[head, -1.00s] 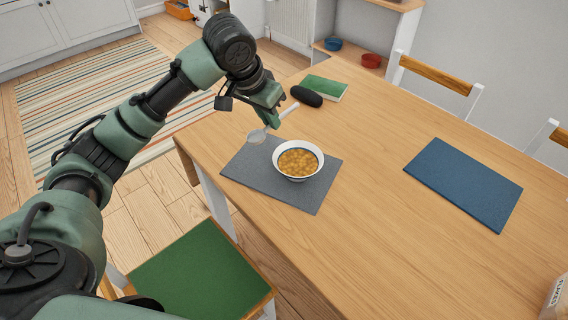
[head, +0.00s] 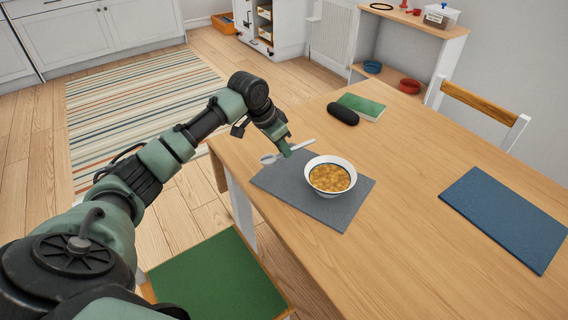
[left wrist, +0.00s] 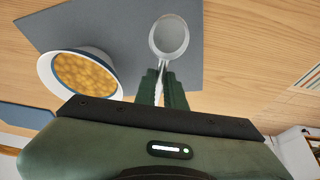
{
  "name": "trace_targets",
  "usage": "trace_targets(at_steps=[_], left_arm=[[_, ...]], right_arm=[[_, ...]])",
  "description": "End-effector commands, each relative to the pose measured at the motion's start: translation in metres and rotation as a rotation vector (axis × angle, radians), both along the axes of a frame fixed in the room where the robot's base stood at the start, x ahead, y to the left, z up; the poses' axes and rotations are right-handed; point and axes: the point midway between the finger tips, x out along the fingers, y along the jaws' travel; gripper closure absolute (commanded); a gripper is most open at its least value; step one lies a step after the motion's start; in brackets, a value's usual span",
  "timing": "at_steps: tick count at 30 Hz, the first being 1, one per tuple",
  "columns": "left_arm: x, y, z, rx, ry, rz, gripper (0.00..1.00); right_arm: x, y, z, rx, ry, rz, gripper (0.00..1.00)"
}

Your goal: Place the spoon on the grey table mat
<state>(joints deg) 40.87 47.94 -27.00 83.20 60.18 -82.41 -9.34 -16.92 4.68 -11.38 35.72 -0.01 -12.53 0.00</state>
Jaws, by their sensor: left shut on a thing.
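My left gripper (head: 286,149) is shut on the handle of a silvery spoon (head: 267,159), at the far left edge of the grey table mat (head: 283,181). In the left wrist view the spoon's bowl (left wrist: 169,36) points away from the fingers (left wrist: 162,88) and appears over the mat (left wrist: 105,25), near its edge. I cannot tell whether the spoon touches the mat. A white bowl of yellow-orange food (head: 330,177) stands on the mat, to the right of the spoon and apart from it. My right gripper is not in view.
A black case (head: 343,113) and a green book (head: 362,106) lie behind the mat. A blue mat (head: 503,215) lies to the right, with bare table between. A green-seated chair (head: 215,275) stands at the near side.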

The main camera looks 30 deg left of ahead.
Motion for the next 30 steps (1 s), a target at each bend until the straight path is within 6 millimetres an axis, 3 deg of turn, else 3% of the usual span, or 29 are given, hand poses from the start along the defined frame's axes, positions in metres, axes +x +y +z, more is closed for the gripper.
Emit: trace_targets(at_steps=[8, 15, 27, 28, 30], left_arm=[[0.000, 0.000, -0.024, 0.000, 0.001, 0.001, 1.00], [0.000, 0.000, -0.058, 0.000, 0.002, 0.001, 1.00], [0.000, 0.000, -0.062, 0.000, -0.001, 0.001, 1.00], [0.000, 0.000, -0.062, 0.000, -0.001, 0.000, 0.84], [0.000, 0.000, -0.062, 0.000, -0.001, 0.000, 0.68]], right_arm=[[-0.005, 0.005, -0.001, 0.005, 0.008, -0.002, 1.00], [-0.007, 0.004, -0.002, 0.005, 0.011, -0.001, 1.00], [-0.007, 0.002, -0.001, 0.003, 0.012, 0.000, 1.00], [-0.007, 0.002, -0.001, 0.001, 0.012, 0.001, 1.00], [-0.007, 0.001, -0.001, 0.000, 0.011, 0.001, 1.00]])
